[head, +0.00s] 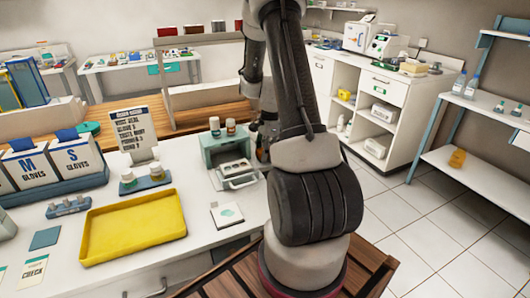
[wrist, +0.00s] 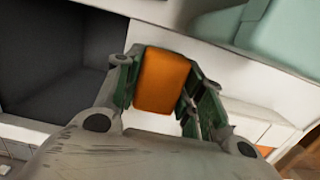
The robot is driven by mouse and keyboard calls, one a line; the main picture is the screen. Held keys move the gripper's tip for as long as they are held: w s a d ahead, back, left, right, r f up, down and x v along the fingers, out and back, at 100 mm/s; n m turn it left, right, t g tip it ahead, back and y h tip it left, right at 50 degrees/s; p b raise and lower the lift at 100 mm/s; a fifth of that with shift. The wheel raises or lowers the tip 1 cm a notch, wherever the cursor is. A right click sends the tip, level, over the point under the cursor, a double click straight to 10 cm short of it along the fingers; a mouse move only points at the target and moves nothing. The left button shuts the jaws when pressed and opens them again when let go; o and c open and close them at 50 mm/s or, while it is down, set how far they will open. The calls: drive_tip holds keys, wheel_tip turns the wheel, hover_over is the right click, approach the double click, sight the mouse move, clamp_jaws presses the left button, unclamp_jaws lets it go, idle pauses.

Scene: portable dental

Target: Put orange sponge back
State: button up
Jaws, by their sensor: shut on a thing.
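The orange sponge (wrist: 162,80) is a block between the two green-lined fingers of my gripper (wrist: 160,88) in the wrist view. The gripper is shut on it, with a finger along each side. A dark, open compartment (wrist: 55,60) lies to the left of the sponge in that view, and a white surface (wrist: 215,62) lies behind it and to its right. In the head view, my arm hides the gripper's fingers and the sponge. I cannot tell whether the sponge touches anything besides the fingers.
The near counter carries a yellow tray (head: 134,226), glove boxes (head: 75,160), a sign (head: 134,133) and a teal box with an open drawer (head: 226,148). A white cabinet (head: 378,95) and a shelf rack (head: 478,115) stand right. Tiled floor (head: 425,225) is clear at lower right.

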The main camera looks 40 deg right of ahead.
drive_tip(key=o, duration=1)
drive_tip(key=shift+f, duration=0.1)
drive_tip(key=shift+o, duration=0.2)
drive_tip(key=shift+r, duration=0.35)
wheel_tip(320, 180, up, 12)
drive_tip(key=d, duration=0.1)
drive_tip(key=s+a+r+n, duration=0.3)
drive_tip(key=a+r+n, duration=0.25)
drive_tip(key=r, duration=0.25)
drive_tip(key=s+a+r+n+t, duration=0.1)
drive_tip(key=s+a+r+n, duration=0.1)
drive_tip(key=s+a+n, duration=0.2)
drive_tip(key=s+a+r+n+t+h, duration=0.1)
drive_tip(key=s+a+r+n, duration=0.2)
drive_tip(key=s+n, duration=0.3)
drive_tip(key=s+a+r+n+t, duration=0.1)
drive_tip(key=s+a+r+n, duration=0.2)
drive_tip(key=s+a+n, duration=0.2)
drive_tip(key=shift+s+a+r+t, duration=0.15)
drive_tip(key=shift+s+a+t, duration=0.35)
drive_tip(key=shift+s, duration=1.25)
drive_tip(key=shift+a+n, duration=0.1)
drive_tip(key=shift+n, duration=0.15)
